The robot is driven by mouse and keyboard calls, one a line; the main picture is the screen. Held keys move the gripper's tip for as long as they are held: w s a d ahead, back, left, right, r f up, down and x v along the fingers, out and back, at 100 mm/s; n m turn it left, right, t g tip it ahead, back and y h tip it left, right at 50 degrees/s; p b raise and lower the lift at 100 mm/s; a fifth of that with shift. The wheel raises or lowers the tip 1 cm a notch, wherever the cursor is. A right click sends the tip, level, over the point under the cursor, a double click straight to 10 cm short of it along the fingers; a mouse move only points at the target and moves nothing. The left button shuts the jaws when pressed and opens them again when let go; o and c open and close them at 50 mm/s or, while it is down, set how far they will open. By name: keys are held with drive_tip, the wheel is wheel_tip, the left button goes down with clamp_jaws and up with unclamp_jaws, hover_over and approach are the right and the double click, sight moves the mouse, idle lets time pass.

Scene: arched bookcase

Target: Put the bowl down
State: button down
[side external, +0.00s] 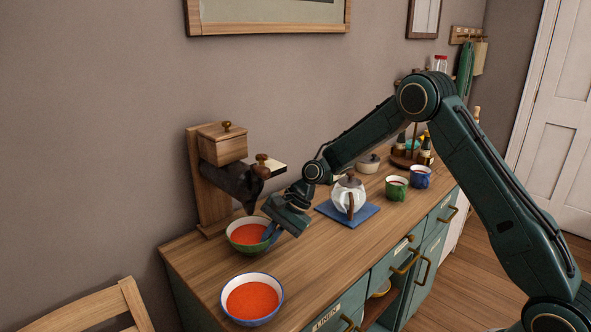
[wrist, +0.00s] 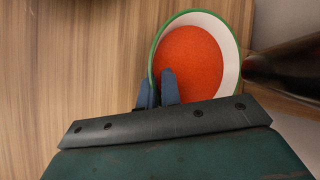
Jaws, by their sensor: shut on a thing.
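A green bowl with a white inside (side external: 240,249) holds a red-orange fill, at the wall end of the counter below a wooden wall-side dispenser (side external: 225,160). My gripper (side external: 269,233) is shut on its right rim. In the wrist view, the blue fingers (wrist: 158,90) straddle the rim of the green bowl (wrist: 229,60), one finger inside and one outside. The bowl looks level and appears at or very near the wooden countertop (side external: 200,262); I cannot tell if it touches.
A blue-rimmed bowl with similar fill (side external: 252,320) stands at the counter's front left. A dark part (wrist: 285,70) is close beside the bowl.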

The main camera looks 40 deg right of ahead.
drive_tip(key=shift+f, duration=0.5)
drive_tip(key=shift+f, duration=0.1)
drive_tip(key=c, duration=1.6)
unclamp_jaws()
drive_tip(key=shift+s, duration=0.1)
drive_tip(key=v, duration=1.2)
